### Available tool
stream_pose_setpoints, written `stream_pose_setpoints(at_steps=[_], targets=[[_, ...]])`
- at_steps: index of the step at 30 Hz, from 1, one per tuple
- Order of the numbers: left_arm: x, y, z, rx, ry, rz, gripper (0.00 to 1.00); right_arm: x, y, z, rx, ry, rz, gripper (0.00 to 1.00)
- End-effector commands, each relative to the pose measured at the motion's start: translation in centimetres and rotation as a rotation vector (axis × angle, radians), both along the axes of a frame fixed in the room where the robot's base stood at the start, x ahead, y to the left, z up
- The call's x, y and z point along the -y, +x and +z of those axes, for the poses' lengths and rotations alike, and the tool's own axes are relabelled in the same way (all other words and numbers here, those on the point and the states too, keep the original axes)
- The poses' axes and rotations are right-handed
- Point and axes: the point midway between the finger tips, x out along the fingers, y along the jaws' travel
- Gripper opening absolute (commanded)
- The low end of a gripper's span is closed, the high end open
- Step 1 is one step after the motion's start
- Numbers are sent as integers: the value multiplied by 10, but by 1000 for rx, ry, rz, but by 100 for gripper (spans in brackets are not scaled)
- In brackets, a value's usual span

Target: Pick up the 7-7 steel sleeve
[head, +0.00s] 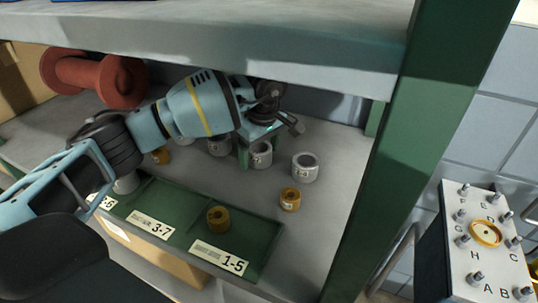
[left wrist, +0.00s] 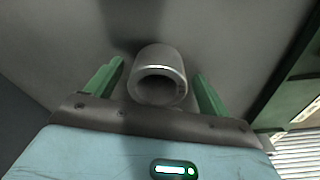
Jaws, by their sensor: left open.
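Several grey steel sleeves stand on the shelf: one (head: 261,156) at my left gripper (head: 257,152), one (head: 305,167) to its right, one (head: 219,146) to its left and one (head: 125,184) farther left by the tray. Their marks are too small to read, so I cannot tell which is 7-7. My left gripper is open, with green fingers pointing down. In the left wrist view a steel sleeve (left wrist: 160,73) lies between the spread fingers (left wrist: 159,69), with gaps on both sides. My right gripper is not in view.
A green tray (head: 183,232) with labels 3-7 and 1-5 runs along the front; a brass sleeve (head: 218,218) is in it. Other brass sleeves (head: 290,199) (head: 161,155) stand behind. An upper shelf (head: 230,45) hangs above, and a green post (head: 375,190) stands right.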

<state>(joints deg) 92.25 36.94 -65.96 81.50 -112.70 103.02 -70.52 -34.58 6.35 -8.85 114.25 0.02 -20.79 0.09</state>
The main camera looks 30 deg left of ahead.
Motion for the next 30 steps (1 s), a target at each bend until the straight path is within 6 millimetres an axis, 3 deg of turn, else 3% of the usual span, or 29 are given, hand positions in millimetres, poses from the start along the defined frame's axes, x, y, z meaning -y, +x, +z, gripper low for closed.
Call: stream_pose_setpoints(at_steps=[6, 21, 30], targets=[[0, 0, 0, 0, 0, 1, 79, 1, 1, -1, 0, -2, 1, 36], [0, 0, 0, 0, 0, 1, 14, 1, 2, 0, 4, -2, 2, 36], [0, 1, 4, 3, -1, 1, 14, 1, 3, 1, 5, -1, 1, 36]])
